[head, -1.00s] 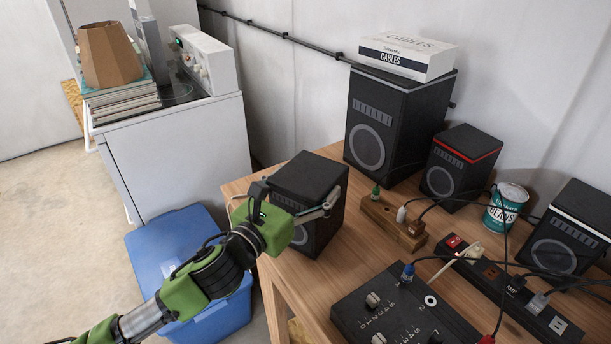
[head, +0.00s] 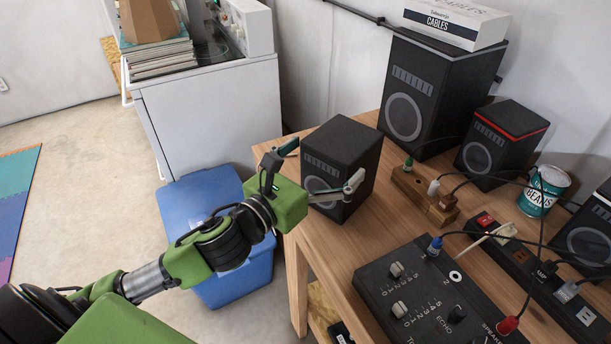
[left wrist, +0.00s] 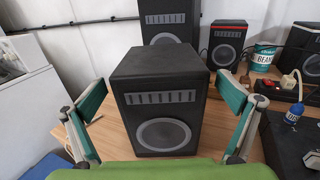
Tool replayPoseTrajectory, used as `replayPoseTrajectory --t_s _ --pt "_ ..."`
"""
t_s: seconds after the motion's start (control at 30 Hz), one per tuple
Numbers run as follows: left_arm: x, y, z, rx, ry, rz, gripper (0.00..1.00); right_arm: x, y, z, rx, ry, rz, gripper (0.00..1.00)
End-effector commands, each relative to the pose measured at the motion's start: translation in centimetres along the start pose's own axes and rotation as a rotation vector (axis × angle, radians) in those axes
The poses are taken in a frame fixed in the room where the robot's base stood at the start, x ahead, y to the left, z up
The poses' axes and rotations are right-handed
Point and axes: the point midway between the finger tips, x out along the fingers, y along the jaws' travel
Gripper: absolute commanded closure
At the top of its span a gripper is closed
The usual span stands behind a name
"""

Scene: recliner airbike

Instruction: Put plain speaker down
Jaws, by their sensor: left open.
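The plain speaker (head: 342,160) is a black box with a grey round cone and a row of light slots. It stands upright on the left end of the wooden table (head: 385,222). My left gripper (head: 318,172) is open, with its fingers on either side near the speaker's front. In the left wrist view the speaker (left wrist: 160,95) sits between the two spread green-padded fingers, with gaps on both sides. My right gripper is not in view.
A large speaker (head: 425,95) carrying a cables box (head: 455,22) and a red-striped speaker (head: 497,145) stand behind. A wooden block (head: 424,197), beans can (head: 543,190) and black mixer (head: 425,300) are to the right. A blue bin (head: 205,190) is on the floor.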

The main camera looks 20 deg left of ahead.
Motion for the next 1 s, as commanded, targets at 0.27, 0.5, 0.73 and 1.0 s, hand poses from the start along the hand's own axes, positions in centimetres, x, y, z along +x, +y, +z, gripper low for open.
replayPoseTrajectory --t_s 0.27,0.5,0.73,1.0 --pt "-4.9 -0.1 -0.4 0.002 0.004 -0.003 0.00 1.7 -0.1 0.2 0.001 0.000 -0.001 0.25" --pt "-6.7 0.0 0.2 -0.003 0.001 0.001 0.00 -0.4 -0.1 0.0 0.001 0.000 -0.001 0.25" --pt "-7.5 -0.1 0.1 0.000 0.001 -0.001 0.00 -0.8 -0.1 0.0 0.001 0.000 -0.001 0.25" --pt "-7.6 -0.1 0.0 0.001 -0.001 -0.001 0.00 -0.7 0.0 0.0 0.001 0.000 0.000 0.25"
